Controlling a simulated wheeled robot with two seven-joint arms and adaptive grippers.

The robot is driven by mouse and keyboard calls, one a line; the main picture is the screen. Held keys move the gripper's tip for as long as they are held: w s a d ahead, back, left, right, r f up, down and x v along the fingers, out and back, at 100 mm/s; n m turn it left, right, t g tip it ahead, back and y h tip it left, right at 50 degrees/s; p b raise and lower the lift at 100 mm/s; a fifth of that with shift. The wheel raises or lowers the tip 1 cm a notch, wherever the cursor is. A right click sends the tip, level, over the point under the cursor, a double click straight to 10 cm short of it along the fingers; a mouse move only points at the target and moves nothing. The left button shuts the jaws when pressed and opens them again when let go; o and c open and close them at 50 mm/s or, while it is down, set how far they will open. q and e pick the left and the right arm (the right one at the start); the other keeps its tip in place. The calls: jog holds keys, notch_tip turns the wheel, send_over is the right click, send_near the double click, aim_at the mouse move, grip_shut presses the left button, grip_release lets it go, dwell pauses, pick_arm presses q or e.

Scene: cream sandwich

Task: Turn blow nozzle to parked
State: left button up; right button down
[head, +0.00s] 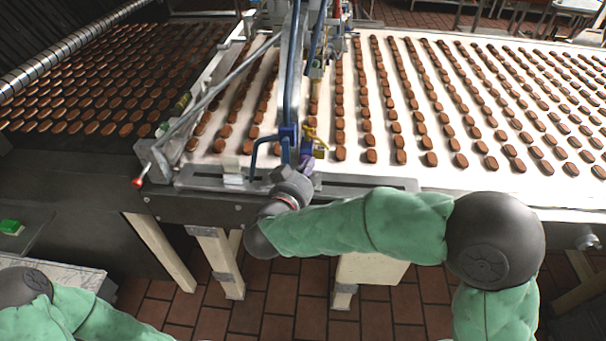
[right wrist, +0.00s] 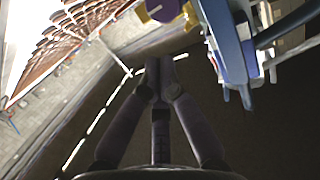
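A small yellow fitting (head: 315,136), which may belong to the blow nozzle, sits on the machine at the near edge of the white belt. It shows with a purple-blue face at the top of the right wrist view (right wrist: 163,9). Beside it is a blue bracket (head: 288,134) with a bent blue bar. My right gripper (right wrist: 159,64) has its fingertips together, with nothing visible between them. It appears just below the yellow fitting, apart from it in the wrist view. In the head view, my wrist mostly hides this gripper (head: 304,168). My left gripper is out of view.
The white belt (head: 420,172) carries rows of brown biscuits; a dark belt (head: 60,145) lies left. A slotted metal rail (head: 360,183) borders the near edge. A red-tipped lever (head: 137,182) sticks out left. A green button (head: 11,227) is at far left.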

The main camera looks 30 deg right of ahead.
aim_at(317, 138)
jog(key=b+x, duration=0.3)
jog(key=x, duration=0.6)
